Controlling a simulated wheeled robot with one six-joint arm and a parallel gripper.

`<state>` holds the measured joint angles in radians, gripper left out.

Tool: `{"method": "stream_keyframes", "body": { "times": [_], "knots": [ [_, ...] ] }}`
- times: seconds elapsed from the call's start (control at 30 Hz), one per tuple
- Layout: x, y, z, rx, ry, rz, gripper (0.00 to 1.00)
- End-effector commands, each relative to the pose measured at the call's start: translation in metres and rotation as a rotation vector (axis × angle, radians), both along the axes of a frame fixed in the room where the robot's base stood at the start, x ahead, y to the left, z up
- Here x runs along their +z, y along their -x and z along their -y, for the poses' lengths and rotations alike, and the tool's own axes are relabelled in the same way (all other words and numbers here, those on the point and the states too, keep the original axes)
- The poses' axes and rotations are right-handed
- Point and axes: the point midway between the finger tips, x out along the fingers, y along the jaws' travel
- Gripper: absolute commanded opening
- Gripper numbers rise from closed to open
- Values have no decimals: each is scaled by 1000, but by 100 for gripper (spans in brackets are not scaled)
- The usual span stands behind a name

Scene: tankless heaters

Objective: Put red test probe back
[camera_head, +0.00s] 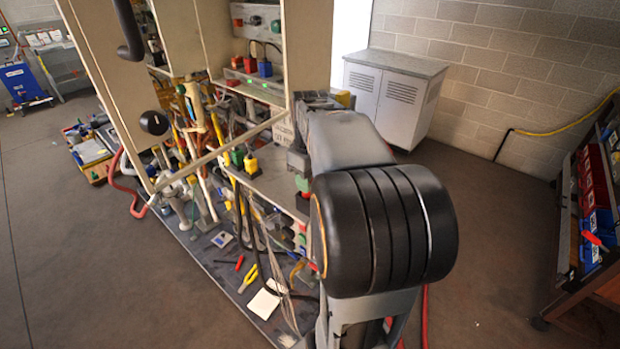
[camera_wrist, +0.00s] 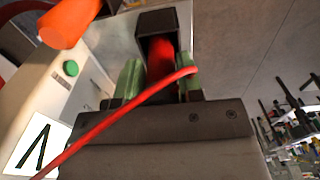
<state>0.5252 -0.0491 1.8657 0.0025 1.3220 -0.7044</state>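In the wrist view the red test probe (camera_wrist: 160,60) stands between the two green-padded fingers of my gripper (camera_wrist: 160,82). The fingers are close together, one on each side of it, and look shut on it. Its far end is at or inside a dark square holder (camera_wrist: 155,22); how deep it sits I cannot tell. A red cable (camera_wrist: 118,118) crosses in front of the probe and the gripper toward the lower left. In the head view my arm covers most of the gripper, and I cannot make out the probe there.
An orange part (camera_wrist: 68,22) and a green button (camera_wrist: 70,68) are left of the gripper. In the head view the open cabinet (camera_head: 112,62) is crowded with tools and cables. A grey cabinet (camera_head: 392,95) stands behind, a bin rack (camera_head: 595,200) at right. Floor between is clear.

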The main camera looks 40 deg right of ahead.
Motion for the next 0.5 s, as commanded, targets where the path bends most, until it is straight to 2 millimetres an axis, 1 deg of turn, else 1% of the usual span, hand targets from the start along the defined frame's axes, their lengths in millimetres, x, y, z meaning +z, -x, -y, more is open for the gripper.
{"method": "stream_keyframes", "body": {
  "times": [0.03, 0.2, 0.23, 0.43, 0.5],
  "knots": [
    [0, 0, 0, 0, 0, 0, 39],
    [0, 0, 0, 0, 0, 0, 55],
    [0, 0, 0, 0, 0, 0, 57],
    [1, 0, 0, 0, 0, 0, 57],
    [4, 0, 0, 0, 0, 0, 57]
  ]
}}
